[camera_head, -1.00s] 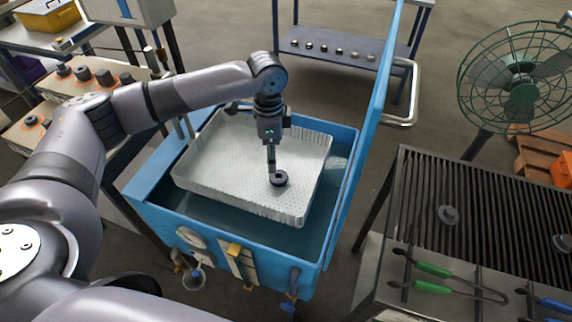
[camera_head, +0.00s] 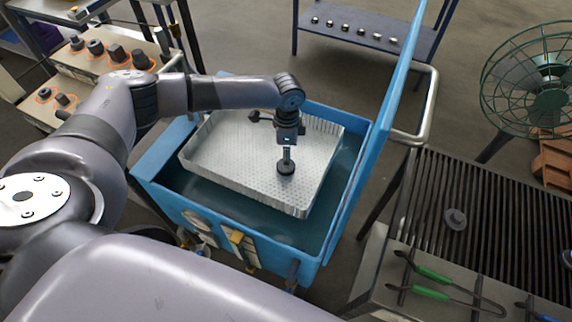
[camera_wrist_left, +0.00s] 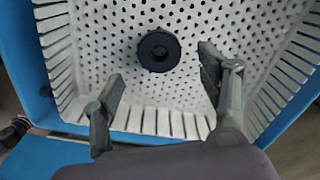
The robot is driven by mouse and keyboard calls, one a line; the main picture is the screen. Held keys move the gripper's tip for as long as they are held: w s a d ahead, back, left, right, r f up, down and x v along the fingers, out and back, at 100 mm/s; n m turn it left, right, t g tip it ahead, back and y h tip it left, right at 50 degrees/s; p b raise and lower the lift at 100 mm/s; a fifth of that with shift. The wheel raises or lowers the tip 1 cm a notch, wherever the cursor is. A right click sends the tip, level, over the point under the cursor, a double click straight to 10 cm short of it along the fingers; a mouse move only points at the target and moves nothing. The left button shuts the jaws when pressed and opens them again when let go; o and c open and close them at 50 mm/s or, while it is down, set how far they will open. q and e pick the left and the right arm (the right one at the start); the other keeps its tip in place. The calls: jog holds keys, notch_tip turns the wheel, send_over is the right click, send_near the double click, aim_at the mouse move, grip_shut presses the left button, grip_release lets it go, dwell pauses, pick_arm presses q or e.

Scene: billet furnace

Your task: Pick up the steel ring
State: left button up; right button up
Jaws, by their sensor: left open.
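The dark steel ring (camera_head: 286,170) lies on the perforated floor of a pale basket (camera_head: 215,150), inside a blue tank. In the left wrist view the ring (camera_wrist_left: 146,56) lies flat, with its round hole facing up. My left gripper (camera_head: 287,157) points down above the basket, close over the ring in the head view. In the left wrist view my left gripper (camera_wrist_left: 160,68) is open, its two fingers apart on either side of the ring's picture position. Nothing is between the fingers; the exact height gap is unclear. My right gripper is not in view.
The blue tank's walls (camera_head: 150,175) surround the basket, and its raised lid (camera_head: 375,130) stands at the right. A slatted grill table (camera_head: 480,210) with tongs is further right. A fan (camera_head: 545,85) and a blue shelf (camera_head: 365,40) stand behind.

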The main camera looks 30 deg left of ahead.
pick_arm(q)
jog(key=shift+f, duration=0.5)
notch_tip(320, 180, down, 4)
jog(key=shift+a+f+p, duration=0.1)
jog(key=shift+f+p, duration=0.15)
jog(key=shift+p, duration=0.5)
jog(key=shift+f, duration=0.2)
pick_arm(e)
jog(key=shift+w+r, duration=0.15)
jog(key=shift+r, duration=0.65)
pick_arm(q)
jog(key=shift+c, duration=0.4)
jog(key=c, duration=1.5)
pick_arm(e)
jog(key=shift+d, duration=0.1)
